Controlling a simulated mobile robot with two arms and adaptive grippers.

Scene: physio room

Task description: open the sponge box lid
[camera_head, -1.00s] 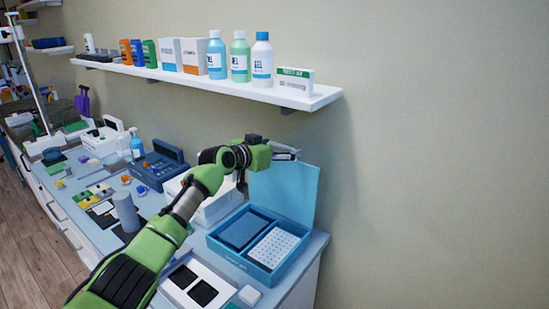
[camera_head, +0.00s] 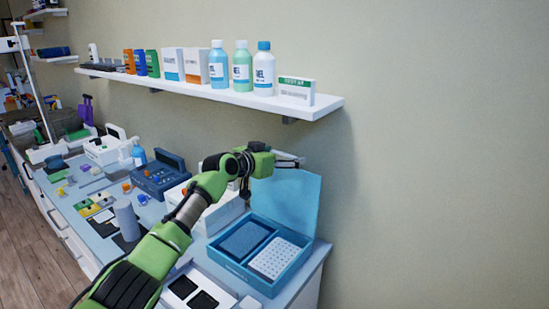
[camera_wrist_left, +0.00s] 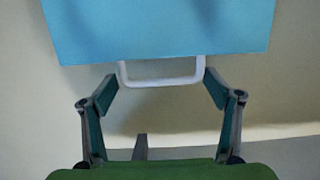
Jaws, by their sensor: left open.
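The blue sponge box (camera_head: 237,266) sits at the right end of the counter. Its light blue lid (camera_head: 290,200) stands raised at the back, tilted up toward the wall. Inside are a dark blue block and a white perforated block. My left gripper (camera_head: 293,162) is at the lid's top edge. In the left wrist view the lid (camera_wrist_left: 160,28) fills the top, with a white handle (camera_wrist_left: 160,82) on its edge. The open left gripper (camera_wrist_left: 159,86) has one finger at each side of the handle, seemingly close to it. My right gripper is not in view.
A white shelf (camera_head: 200,89) with bottles and small boxes runs along the wall above. A white container (camera_head: 222,212) stands left of the sponge box, partly behind my arm. A white tray with dark wells (camera_head: 190,296) lies in front. The counter is crowded to the left.

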